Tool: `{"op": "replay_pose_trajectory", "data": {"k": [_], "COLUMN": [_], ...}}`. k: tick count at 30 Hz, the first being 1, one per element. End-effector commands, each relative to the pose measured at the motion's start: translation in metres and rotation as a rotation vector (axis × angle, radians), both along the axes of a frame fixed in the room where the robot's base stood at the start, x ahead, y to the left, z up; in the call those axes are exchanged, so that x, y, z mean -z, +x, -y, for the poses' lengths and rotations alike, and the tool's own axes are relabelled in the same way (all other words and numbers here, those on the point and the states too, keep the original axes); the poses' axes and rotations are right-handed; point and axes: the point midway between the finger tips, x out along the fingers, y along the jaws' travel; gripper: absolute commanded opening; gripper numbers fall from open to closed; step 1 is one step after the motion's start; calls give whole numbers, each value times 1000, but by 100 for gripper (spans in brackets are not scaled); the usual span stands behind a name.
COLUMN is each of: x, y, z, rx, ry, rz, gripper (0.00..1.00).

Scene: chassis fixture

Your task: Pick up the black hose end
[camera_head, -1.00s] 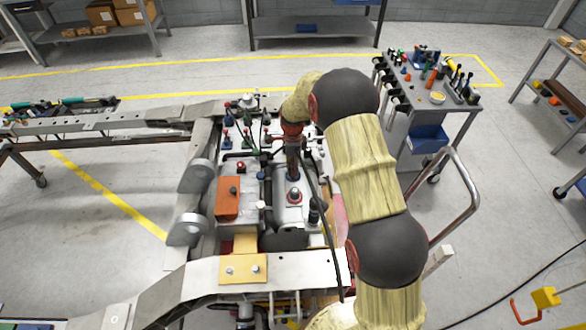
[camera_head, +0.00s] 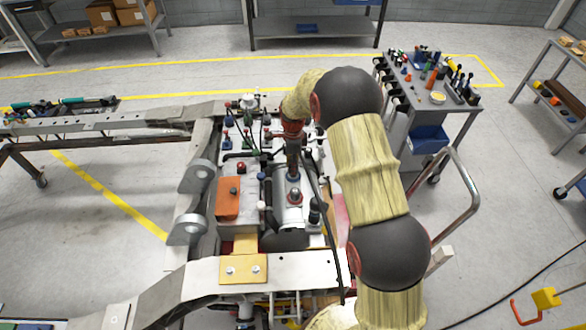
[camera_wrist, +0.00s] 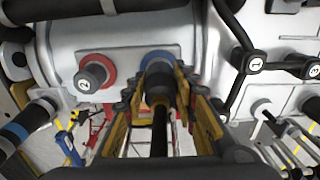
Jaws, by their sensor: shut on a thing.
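My gripper (camera_wrist: 160,95) has yellow fingers and is shut on the black hose end (camera_wrist: 159,98), which points at a port with a blue ring (camera_wrist: 155,60) on the grey unit. The black hose runs back from it between the fingers. I cannot tell whether the hose end touches the port or sits in it. In the head view my gripper (camera_head: 293,168) points down over the chassis fixture; the hose end is too small to make out there.
A port with a red ring (camera_wrist: 94,76) and a plug marked 2 is just left of the gripper. Black hoses with numbered ends (camera_wrist: 254,64) are on the right. An orange box (camera_head: 228,205) sits on the fixture. A tool cart (camera_head: 460,115) stands to the right.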

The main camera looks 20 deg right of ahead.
Motion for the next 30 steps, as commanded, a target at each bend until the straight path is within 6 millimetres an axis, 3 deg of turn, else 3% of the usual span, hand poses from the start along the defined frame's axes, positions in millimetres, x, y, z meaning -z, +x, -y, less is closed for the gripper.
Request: {"op": "replay_pose_trajectory", "data": {"k": [3,12,21,30], "x": [-22,-82,-106,-115], "y": [1,-10,-23,-27], "z": [2,56,116,137], "rx": [1,4,2,0], "ry": [0,-1,0,0], "rz": [4,3,1,0], "gripper": [0,0,0,0]}}
